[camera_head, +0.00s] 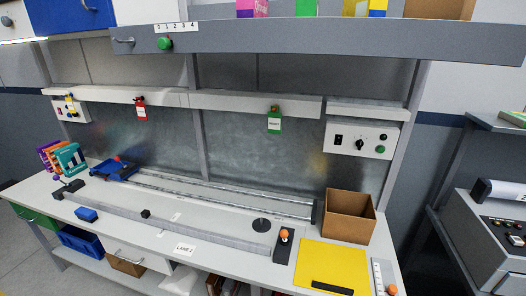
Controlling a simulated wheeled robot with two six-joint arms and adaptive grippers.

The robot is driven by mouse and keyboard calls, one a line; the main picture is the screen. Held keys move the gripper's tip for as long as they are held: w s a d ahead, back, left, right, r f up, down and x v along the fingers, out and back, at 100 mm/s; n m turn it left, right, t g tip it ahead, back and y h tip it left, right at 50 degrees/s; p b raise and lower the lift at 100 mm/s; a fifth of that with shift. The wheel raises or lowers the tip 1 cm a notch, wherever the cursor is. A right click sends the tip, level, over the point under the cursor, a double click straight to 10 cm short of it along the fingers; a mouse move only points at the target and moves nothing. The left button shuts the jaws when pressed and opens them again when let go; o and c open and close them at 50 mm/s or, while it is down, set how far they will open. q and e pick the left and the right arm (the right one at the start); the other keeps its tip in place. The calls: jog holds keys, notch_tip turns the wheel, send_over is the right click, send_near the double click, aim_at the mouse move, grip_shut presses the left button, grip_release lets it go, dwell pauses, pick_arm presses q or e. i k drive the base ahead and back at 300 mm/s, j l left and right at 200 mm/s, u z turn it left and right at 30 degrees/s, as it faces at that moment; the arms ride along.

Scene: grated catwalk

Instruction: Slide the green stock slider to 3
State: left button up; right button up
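The green stock slider (165,43) is a round green knob on the front of the long grey upper shelf, near its left end. A white scale strip (176,27) marked 0 1 2 3 4 is just above it. The knob is below the left part of the strip, around 0 to 1; I cannot tell the exact mark. Neither of my grippers is in view.
A workbench (225,236) spans the view below the shelf, with a rail, a yellow mat (330,262) and an open brown box (348,216). An orange-knobbed lever (284,236) stands near the mat. A control panel (361,139) hangs at right. Coloured boxes stand on the shelf.

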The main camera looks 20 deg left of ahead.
aim_at(163, 44)
jog(key=u, duration=1.4)
